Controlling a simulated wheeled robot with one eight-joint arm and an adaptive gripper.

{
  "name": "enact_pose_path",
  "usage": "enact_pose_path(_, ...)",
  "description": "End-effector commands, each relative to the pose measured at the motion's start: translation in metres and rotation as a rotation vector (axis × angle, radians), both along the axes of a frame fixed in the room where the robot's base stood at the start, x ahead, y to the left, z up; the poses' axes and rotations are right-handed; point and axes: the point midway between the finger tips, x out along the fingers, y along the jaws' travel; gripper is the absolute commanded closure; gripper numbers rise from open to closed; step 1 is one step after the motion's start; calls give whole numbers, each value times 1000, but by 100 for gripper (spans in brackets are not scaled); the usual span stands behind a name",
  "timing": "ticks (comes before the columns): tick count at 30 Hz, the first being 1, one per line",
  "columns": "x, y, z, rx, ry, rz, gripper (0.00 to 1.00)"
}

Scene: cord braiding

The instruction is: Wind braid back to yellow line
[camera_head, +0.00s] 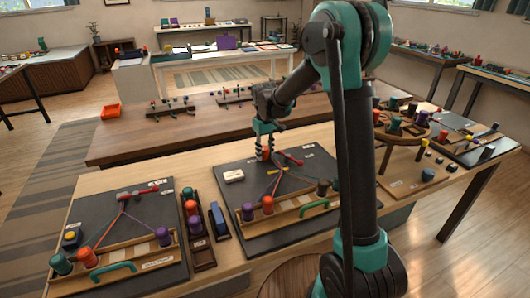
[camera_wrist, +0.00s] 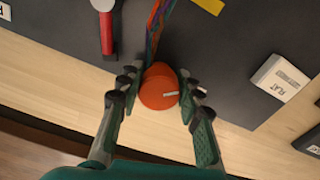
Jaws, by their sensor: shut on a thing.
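My gripper (camera_head: 265,153) is over the far edge of the right dark board (camera_head: 225,197). In the wrist view my gripper (camera_wrist: 160,86) is shut on an orange round knob (camera_wrist: 158,92) with a white mark on its face, a finger on each side. A multicoloured braid (camera_wrist: 154,35) runs from beside the knob to the top edge of that view. A short yellow strip (camera_wrist: 208,5) shows at the top, right of the braid; the braid's crossing with it is out of view. In the head view, cords (camera_head: 274,188) spread from the braid towards coloured bobbins (camera_head: 267,205).
A red-handled lever (camera_wrist: 106,30) lies left of the braid. A white block marked FLAT (camera_wrist: 280,78) lies to the right. A wooden bobbin rack (camera_head: 285,217) with a green handle stands at the board's near side. A second braiding board (camera_head: 150,210) is at left.

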Motion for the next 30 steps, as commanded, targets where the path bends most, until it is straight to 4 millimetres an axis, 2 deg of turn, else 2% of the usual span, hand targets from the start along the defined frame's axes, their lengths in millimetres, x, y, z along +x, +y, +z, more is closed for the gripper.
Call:
enact_pose_path(21,0,2,0,0,-1,-669,94)
enact_pose_path(30,0,3,0,0,-1,-878,94)
